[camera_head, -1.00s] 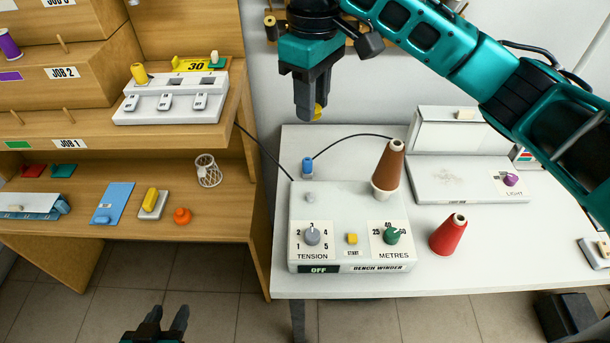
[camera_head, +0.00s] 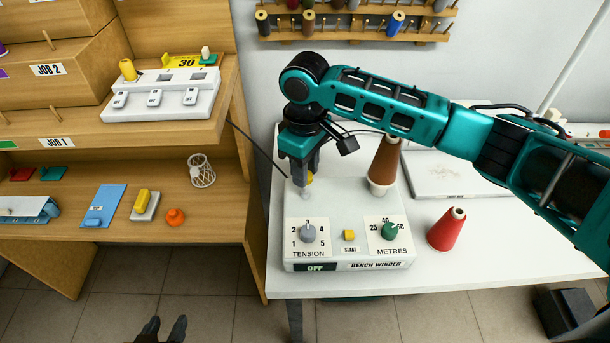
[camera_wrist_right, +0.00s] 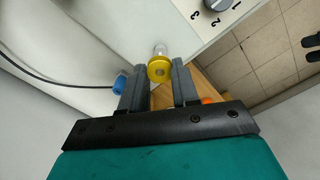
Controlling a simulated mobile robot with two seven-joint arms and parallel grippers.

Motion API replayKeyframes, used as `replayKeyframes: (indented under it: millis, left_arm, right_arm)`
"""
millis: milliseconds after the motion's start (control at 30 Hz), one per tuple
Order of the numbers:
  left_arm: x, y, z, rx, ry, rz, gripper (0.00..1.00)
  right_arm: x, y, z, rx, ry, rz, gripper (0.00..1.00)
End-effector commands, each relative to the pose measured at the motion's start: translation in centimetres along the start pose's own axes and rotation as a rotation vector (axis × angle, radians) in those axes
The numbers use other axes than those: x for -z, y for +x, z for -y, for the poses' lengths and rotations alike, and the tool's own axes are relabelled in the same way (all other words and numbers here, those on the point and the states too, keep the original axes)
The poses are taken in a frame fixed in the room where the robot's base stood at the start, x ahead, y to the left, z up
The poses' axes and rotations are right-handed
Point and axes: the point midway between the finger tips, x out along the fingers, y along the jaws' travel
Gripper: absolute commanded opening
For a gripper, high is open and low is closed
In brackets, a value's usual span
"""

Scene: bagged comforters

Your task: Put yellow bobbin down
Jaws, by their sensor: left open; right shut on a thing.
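My right gripper (camera_head: 306,180) is over the back left of the bench winder (camera_head: 345,225), pointing down. It is shut on a yellow bobbin (camera_head: 310,179), which is mostly hidden by the fingers in the head view. In the right wrist view the yellow bobbin (camera_wrist_right: 160,70) sits between the two fingertips (camera_wrist_right: 160,84). It lines up with a pale spindle (camera_wrist_right: 159,50) on the winder's top; I cannot tell whether they touch. My left gripper (camera_head: 163,328) is open and empty at the bottom edge, low in front of the shelf.
A brown cone (camera_head: 384,158) stands on the winder's back right. A red cone (camera_head: 446,229) stands on the white table (camera_head: 480,265). The wooden shelf (camera_head: 90,228) to the left holds small items.

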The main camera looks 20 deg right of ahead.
Motion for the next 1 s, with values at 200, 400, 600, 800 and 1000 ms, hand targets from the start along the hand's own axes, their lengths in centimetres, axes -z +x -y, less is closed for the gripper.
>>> replayKeyframes:
  millis: [200, 400, 600, 800, 1000]
  left_arm:
    - [0.1, 0.3, 0.1, 0.001, 0.001, -0.006, 0.43]
    - [0.3, 0.4, 0.1, 0.002, 0.002, -0.011, 0.43]
    - [0.5, 0.2, 0.1, 0.002, 0.001, -0.011, 0.43]
    - [0.7, 0.1, 0.1, 0.002, 0.001, -0.010, 0.43]
    - [0.5, 0.0, 0.1, 0.002, 0.000, -0.006, 0.43]
  right_arm:
    - [0.0, 2.3, 0.0, -0.001, 0.000, -0.001, 0.02]
    - [0.1, 2.2, 0.0, -0.001, 0.000, -0.002, 0.02]
    - [0.1, 2.6, 0.1, 0.001, 0.000, -0.002, 0.02]
    - [0.0, 3.2, 0.0, 0.000, 0.000, -0.001, 0.02]
    - [0.0, 3.4, 0.0, -0.001, 0.000, -0.001, 0.35]
